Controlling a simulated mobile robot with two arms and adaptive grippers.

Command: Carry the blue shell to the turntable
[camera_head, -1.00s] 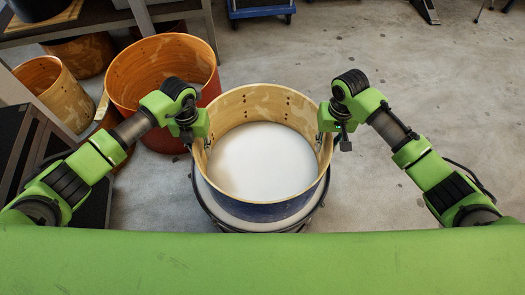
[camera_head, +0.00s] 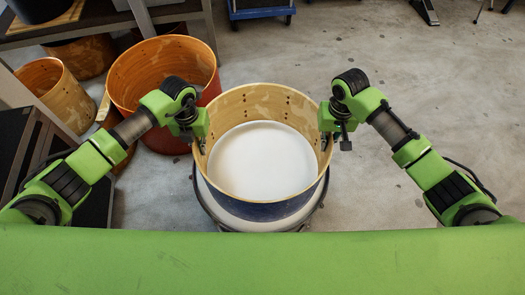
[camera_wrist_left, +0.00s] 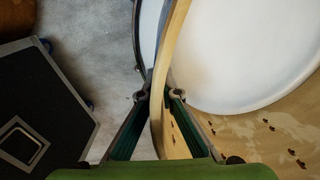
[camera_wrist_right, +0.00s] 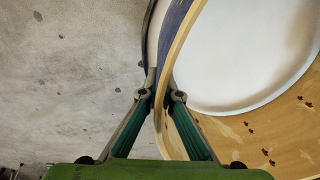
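The blue shell (camera_head: 265,212) is a wide, open wooden ring, blue outside and pale wood inside. It stands upright on a round, dark-rimmed stand (camera_head: 215,208), which looks like the turntable, and surrounds a white disc (camera_head: 263,160). My left gripper (camera_wrist_left: 159,96) straddles the shell's wall at its left, one finger inside and one outside. My right gripper (camera_wrist_right: 160,96) straddles the wall the same way at the right. The shell's underside is hidden.
An orange-red drum shell (camera_head: 165,65) stands close behind my left arm, with a smaller wooden shell (camera_head: 55,92) farther left. A black case (camera_wrist_left: 40,105) is at the left. The concrete floor to the right is clear.

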